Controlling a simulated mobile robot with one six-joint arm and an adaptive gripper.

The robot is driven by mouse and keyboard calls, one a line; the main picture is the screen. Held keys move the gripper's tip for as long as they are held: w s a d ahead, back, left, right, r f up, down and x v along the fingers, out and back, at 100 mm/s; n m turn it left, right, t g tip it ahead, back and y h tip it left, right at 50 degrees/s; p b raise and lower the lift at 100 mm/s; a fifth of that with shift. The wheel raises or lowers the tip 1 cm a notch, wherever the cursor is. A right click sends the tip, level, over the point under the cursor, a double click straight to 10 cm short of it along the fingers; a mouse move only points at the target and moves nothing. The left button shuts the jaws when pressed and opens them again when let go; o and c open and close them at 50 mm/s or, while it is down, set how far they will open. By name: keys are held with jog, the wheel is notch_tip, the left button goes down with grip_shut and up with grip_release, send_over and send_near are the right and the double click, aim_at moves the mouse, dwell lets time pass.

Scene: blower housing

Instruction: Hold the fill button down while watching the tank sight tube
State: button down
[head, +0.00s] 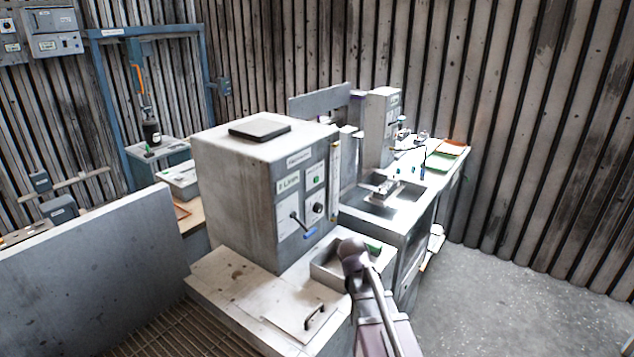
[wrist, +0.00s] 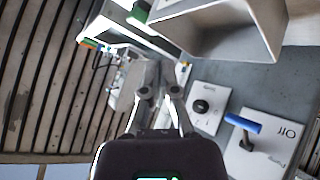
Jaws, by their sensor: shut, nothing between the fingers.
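The grey tank housing (head: 250,175) stands at the centre of the head view. Its front panel carries a green button (head: 316,179), with a black knob (head: 318,208) below it and a blue-handled lever (head: 309,232) to the left. A slim, yellowish sight tube (head: 335,175) runs up the housing's right edge; its level is too small to read. My gripper (wrist: 160,88) is shut and empty in the wrist view, beside the knob (wrist: 202,106) and lever (wrist: 243,124), apart from both. The green button cannot be made out there. My arm partly covers the lower middle of the head view.
An open grey basin (head: 328,268) sits below the panel, with a small green block (head: 373,248) beside it. The basin (wrist: 225,30) looms close at the top of the wrist view. A handled lid (head: 305,318) lies in front. Bare floor (head: 510,300) is at the right.

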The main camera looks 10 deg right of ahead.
aim_at(319, 177)
jog(key=w+r+n+t+y, duration=0.4)
jog(key=w+r+n+t, duration=0.5)
jog(key=w+r, duration=0.4)
jog(key=shift+w+a+r+t+b, duration=0.3)
jog(key=shift+w+t, duration=0.5)
jog(key=shift+w, duration=1.3)
jog(key=shift+w+a+f, duration=0.1)
jog(key=shift+a+f, duration=0.05)
jog(key=w+a, duration=0.5)
jog(key=w, duration=0.1)
jog(key=shift+a, duration=0.4)
jog(key=shift+w+a, duration=0.6)
jog(key=shift+a, duration=0.05)
dwell(2.8)
